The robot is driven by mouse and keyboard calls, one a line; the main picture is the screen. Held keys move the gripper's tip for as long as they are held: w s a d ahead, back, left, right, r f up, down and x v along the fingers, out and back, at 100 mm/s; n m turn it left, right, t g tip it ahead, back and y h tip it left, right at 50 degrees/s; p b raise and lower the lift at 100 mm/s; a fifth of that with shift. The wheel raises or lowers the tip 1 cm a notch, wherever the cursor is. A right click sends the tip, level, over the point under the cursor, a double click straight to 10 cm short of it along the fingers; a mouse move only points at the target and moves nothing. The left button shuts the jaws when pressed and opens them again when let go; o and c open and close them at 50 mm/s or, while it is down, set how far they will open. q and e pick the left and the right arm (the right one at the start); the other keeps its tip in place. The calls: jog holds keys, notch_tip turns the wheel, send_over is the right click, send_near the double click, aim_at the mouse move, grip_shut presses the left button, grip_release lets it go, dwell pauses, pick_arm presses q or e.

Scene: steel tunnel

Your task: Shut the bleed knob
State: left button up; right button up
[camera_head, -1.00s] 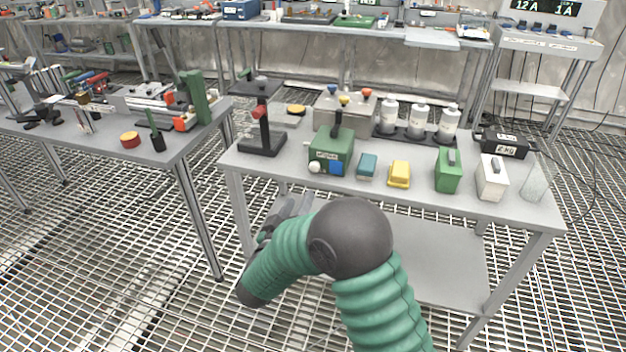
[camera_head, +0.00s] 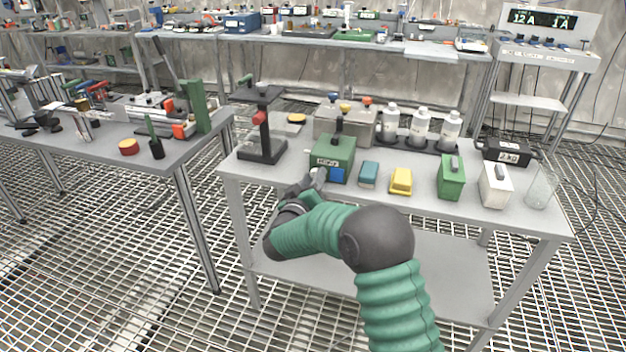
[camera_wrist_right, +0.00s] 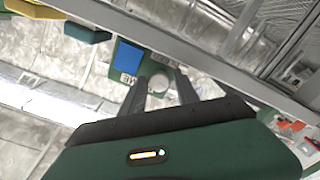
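The green box (camera_head: 333,158) stands at the front left of the middle table, with a blue panel (camera_head: 337,174) and a black post on top. In the right wrist view its blue panel (camera_wrist_right: 128,58) shows beside the round white knob (camera_wrist_right: 158,84). My right gripper (camera_head: 312,181) is at the box's lower left front corner and mostly covers the knob in the head view. In the wrist view the gripper's two fingers (camera_wrist_right: 163,90) are apart, with the knob between their tips. I cannot tell whether they touch it. My left gripper is not in view.
A black stand with a red knob (camera_head: 258,119) is left of the box. A teal block (camera_head: 369,173), a yellow block (camera_head: 401,180), a green canister (camera_head: 451,178) and a white canister (camera_head: 495,186) line the table front. White bottles (camera_head: 420,128) stand behind.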

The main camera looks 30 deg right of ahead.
grip_shut()
